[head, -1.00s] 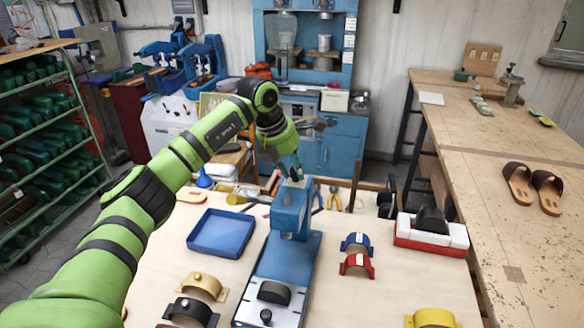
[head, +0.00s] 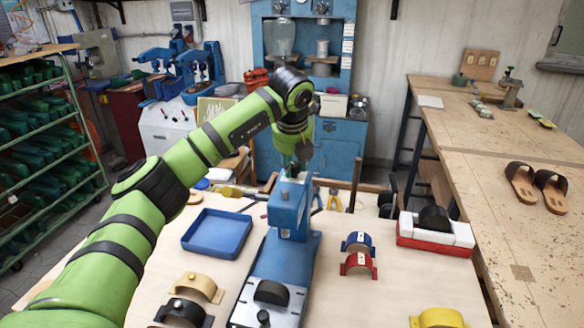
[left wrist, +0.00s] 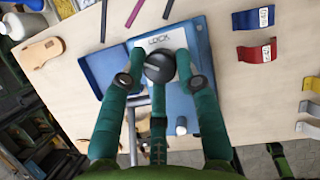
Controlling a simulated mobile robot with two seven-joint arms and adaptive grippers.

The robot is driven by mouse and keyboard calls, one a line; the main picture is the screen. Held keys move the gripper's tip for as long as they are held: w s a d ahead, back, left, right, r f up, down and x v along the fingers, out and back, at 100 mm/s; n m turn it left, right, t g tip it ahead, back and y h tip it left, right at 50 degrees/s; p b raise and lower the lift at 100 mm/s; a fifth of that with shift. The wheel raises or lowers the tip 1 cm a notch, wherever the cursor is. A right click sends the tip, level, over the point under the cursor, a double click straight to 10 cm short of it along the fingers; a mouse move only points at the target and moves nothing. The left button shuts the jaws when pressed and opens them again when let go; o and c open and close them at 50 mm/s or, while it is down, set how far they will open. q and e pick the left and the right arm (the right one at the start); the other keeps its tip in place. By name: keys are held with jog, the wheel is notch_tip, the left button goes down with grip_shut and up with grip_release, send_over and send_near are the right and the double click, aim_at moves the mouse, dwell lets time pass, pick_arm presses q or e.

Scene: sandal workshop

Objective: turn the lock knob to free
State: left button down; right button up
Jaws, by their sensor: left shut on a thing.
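The blue press (head: 287,205) stands on the light table in the head view. My left gripper (head: 293,172) points down at the top of its column and hides the knob there. In the left wrist view the round dark lock knob (left wrist: 159,68) sits on a white plate (left wrist: 156,42) with lettering that appears to read LOCK. The green fingers of my left gripper (left wrist: 159,62) are closed on the knob, one on each side. A pale line shows on the knob. My right gripper is in neither view.
A blue tray (head: 217,233) lies left of the press. Blue (head: 357,243) and red (head: 358,264) strap pieces lie to its right, with a red and white block (head: 436,234) beyond. Pliers (head: 334,199) and other tools lie along the table's back edge.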

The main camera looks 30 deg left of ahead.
pick_arm(q)
jog(key=n, duration=0.2)
jog(key=n+y, duration=0.1)
jog(key=shift+w+d+r+n+b, duration=0.1)
jog(key=shift+w+r+n+b, duration=0.2)
jog(key=shift+b, duration=0.1)
jog(key=shift+n+g+y, duration=0.5)
jog(key=shift+n+g, duration=0.2)
jog(key=shift+n, duration=1)
jog(key=c, duration=1)
grip_release()
jog(key=shift+o, duration=0.3)
jog(key=shift+f, duration=0.15)
jog(key=v, duration=1.1)
jog(key=shift+r, duration=0.45)
